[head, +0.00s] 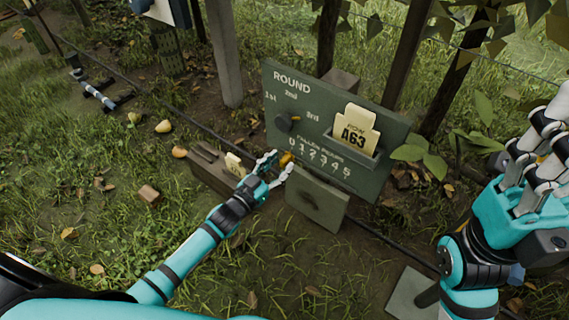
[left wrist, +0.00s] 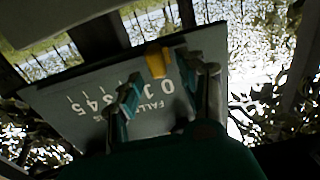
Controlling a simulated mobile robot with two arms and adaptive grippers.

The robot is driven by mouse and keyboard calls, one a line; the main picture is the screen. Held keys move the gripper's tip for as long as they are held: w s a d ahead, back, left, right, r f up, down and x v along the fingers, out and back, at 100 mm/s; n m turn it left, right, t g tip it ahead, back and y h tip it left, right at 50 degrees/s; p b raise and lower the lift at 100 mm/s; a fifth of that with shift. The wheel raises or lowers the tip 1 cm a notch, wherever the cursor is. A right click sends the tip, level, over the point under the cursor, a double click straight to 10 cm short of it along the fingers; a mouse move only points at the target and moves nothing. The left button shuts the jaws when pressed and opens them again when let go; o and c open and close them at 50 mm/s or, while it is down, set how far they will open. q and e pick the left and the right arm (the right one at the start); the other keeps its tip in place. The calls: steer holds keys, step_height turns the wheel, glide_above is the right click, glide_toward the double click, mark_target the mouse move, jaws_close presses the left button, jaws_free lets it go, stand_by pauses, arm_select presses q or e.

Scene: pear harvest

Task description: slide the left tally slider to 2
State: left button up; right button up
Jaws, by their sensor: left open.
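The green board (head: 375,180) carries a "FALLEN PEARS" scale numbered 0 to 5. An orange slider knob (head: 286,158) sits just below the scale at its 0 end; its exact reading is hard to tell. It also shows in the left wrist view (left wrist: 156,62), near the 0 and 1. My left gripper (head: 276,163) is at the knob, open, with one finger on each side in the left wrist view (left wrist: 167,80). I cannot tell whether either finger touches it. My right gripper (head: 540,150) is raised at the right, away from the board; whether it is open is unclear.
A dark knob (head: 288,122) and a card marked A63 (head: 357,132) are on the board. A smaller green panel (head: 318,205) stands below it. A wooden box (head: 212,168) is left of my left gripper. Pears (head: 163,127) lie on the grass. Posts and wires stand behind.

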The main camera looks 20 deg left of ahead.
arm_select(q)
steer(key=shift+b+x, duration=0.35)
steer(key=shift+x, duration=1.05)
steer(key=shift+c, duration=0.5)
jaws_close()
